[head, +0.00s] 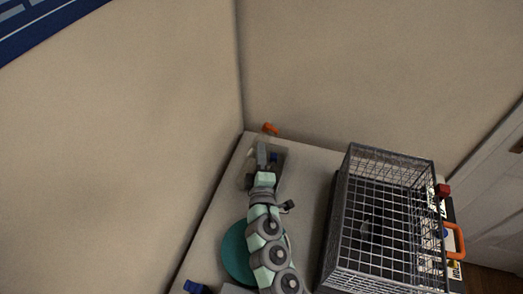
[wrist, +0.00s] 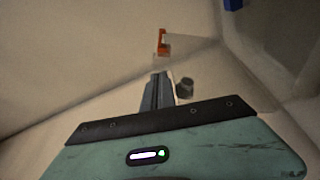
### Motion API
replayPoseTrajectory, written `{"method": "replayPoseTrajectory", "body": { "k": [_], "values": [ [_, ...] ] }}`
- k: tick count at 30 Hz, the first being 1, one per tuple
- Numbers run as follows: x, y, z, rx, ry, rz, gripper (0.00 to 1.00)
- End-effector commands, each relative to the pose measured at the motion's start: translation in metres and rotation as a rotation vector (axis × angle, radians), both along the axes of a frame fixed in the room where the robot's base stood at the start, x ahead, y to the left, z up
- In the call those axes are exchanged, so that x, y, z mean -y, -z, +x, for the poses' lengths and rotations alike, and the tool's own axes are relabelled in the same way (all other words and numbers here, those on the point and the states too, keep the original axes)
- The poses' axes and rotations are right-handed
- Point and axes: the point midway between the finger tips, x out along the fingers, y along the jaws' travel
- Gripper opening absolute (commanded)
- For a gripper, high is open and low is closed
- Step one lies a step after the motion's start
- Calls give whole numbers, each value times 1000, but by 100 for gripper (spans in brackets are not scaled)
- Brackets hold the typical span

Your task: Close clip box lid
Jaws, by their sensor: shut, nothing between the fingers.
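My gripper (head: 262,160) is over the far end of the table, shut and empty. In the wrist view its two fingers (wrist: 158,88) are pressed together, pointing away from the camera. A pale, see-through shape that looks like the clip box (head: 281,155) is around and beside the fingertips, with something small and blue in it. My gripper hides part of it, and I cannot tell how far its lid is open. A small dark grey round piece (wrist: 185,88) is just right of the fingers in the wrist view; I cannot tell whether they touch.
An orange clamp (head: 270,129) stands at the table's far edge, beyond my gripper; it also shows in the wrist view (wrist: 163,42). A large wire basket (head: 388,215) fills the right side. A teal disc (head: 236,255) lies beside my arm. Walls rise close behind and left.

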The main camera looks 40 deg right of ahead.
Motion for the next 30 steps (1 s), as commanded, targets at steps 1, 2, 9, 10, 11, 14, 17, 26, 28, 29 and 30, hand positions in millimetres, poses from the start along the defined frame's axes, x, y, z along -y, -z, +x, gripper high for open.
{"method": "replayPoseTrajectory", "body": {
  "k": [1,2,9,10,11,14,17,26,28,29,30],
  "values": [
    [-1,6,-2,-1,-5,-1,0],
    [-1,7,-4,0,-7,-2,0],
    [6,18,-16,-2,-13,-2,0],
    [7,20,-18,-3,-13,-2,0],
    [8,21,-19,-2,-13,-1,0],
    [10,25,-23,-1,-14,0,0],
    [12,28,-25,-1,-14,0,0],
    [14,30,-28,-2,-15,-1,0],
    [14,30,-28,-1,-15,-1,0],
    [14,30,-28,-1,-15,-1,0],
    [14,30,-28,-1,-15,-1,0]
  ]
}}
